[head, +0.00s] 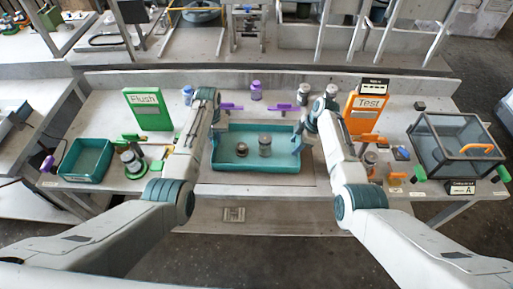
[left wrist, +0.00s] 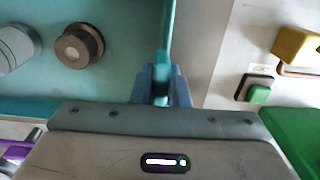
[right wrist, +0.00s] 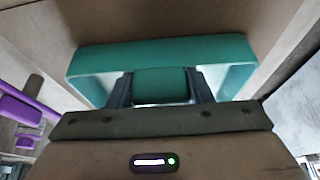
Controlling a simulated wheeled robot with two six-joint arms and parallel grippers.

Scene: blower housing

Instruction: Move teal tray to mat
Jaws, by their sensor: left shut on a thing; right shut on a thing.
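The teal tray (head: 285,164) is at the middle of the bench in the head view. It holds a taller grey cylinder (head: 264,146) and a shorter dark round part (head: 242,149). My left gripper (head: 214,126) is shut on the tray's left side; the left wrist view shows its fingers (left wrist: 161,85) around a narrow teal piece. My right gripper (head: 301,134) is at the tray's right side; in the right wrist view its fingers (right wrist: 160,87) are shut on a teal handle (right wrist: 160,52). A pale flat area (head: 256,183) shows in front of the tray; I cannot tell whether it is the mat.
A green Flush sign (head: 147,108) and an orange Test sign (head: 365,112) stand on either side. Purple-handled parts (head: 256,90) are behind the tray. A smaller teal bin (head: 88,158) is at left, a clear box (head: 455,146) at right.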

